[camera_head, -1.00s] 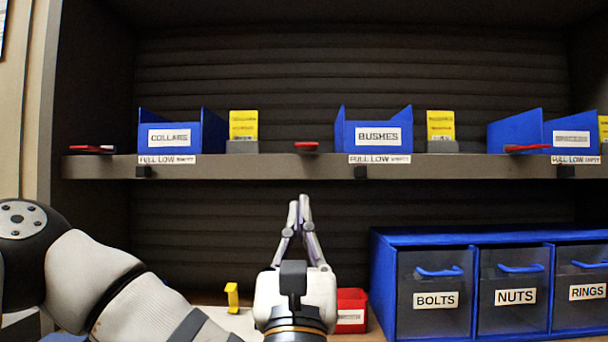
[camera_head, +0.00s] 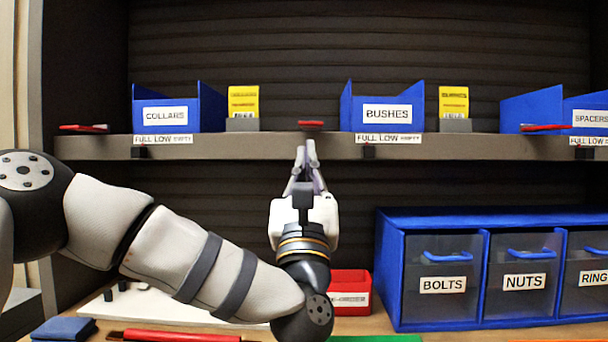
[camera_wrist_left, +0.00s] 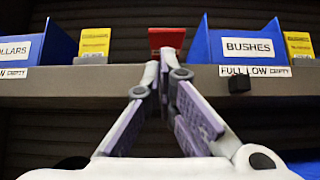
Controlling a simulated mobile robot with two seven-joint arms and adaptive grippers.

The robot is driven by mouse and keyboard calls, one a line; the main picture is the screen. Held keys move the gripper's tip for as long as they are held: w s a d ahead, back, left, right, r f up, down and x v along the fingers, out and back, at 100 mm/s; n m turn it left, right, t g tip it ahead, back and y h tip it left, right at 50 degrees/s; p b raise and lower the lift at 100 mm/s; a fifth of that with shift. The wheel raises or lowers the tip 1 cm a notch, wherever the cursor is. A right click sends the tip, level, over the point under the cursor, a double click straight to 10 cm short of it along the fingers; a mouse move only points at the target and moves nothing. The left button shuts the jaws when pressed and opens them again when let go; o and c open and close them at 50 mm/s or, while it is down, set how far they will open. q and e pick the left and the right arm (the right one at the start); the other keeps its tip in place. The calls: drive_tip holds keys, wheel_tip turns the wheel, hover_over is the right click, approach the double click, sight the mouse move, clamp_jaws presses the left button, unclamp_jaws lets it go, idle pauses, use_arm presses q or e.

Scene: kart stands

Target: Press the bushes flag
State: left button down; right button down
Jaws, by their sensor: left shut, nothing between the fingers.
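The bushes flag is a small red piece (camera_head: 311,125) lying flat at the shelf's front edge, left of the blue BUSHES bin (camera_head: 392,114). In the left wrist view the red flag (camera_wrist_left: 166,38) shows straight ahead, just beyond and above my fingertips. My left gripper (camera_head: 306,146) is shut and empty, pointing at the shelf edge just below the flag. In the head view a small gap shows between tips and flag; in the wrist view the tips overlap the shelf front, and I cannot tell if they touch it. My right gripper is out of view.
The shelf (camera_head: 270,147) carries a COLLARS bin (camera_head: 165,115) and a SPACERS bin (camera_head: 589,118), with other red flags and yellow cards. A black slider (camera_head: 369,152) hangs under the BUSHES label. Below stand blue drawers (camera_head: 390,270) and a red bin (camera_head: 349,292).

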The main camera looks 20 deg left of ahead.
sight(307, 127)
use_arm(q)
drive_tip(key=shift+x, duration=1.45)
drive_tip(key=shift+f, duration=0.1)
